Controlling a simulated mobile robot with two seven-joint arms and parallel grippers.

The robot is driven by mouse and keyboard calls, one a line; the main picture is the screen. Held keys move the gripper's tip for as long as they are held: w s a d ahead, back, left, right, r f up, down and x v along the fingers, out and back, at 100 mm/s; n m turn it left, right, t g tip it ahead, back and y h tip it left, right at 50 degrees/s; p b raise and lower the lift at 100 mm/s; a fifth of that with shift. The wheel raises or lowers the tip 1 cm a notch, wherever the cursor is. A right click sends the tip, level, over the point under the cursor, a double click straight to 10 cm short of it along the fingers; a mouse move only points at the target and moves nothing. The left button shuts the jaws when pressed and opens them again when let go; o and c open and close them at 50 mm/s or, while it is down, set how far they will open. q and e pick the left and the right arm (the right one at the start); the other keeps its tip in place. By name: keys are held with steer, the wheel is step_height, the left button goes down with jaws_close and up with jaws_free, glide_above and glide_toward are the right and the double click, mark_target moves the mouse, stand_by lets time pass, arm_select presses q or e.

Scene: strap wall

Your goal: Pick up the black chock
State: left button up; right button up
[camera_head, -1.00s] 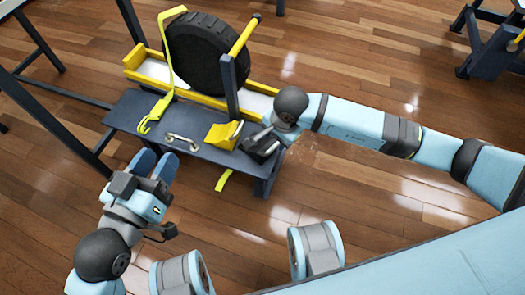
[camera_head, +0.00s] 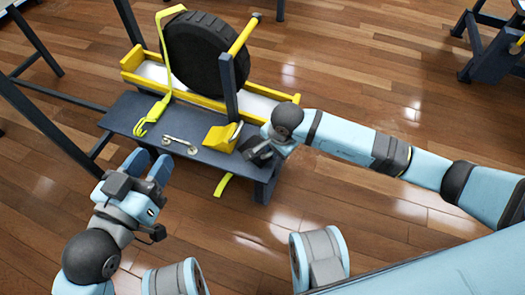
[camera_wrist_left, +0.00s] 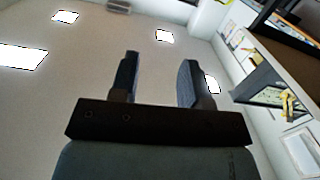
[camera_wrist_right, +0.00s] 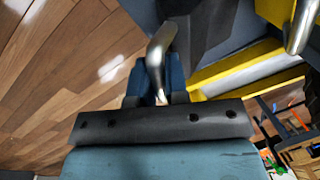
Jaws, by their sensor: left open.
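The black chock (camera_wrist_right: 205,25) fills the top of the right wrist view. Its bent metal handle (camera_wrist_right: 160,45) runs down between the fingers of my right gripper (camera_wrist_right: 157,88), which sit close around it. In the head view my right gripper (camera_head: 262,150) is at the right end of the dark bench, beside the yellow chock; the black chock is hard to separate from the gripper there. My left gripper (camera_head: 152,164) is open and empty at the bench's front left; its parted fingers also show in the left wrist view (camera_wrist_left: 160,80).
On the dark bench (camera_head: 128,112) lie a yellow chock (camera_head: 220,138), a metal handle (camera_head: 180,144) and a yellow strap (camera_head: 152,118). A black wheel (camera_head: 203,52) stands in a yellow-edged tray (camera_head: 130,62) behind, with a dark post to its right.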

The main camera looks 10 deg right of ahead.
jaws_close()
steer(key=shift+r, duration=0.15)
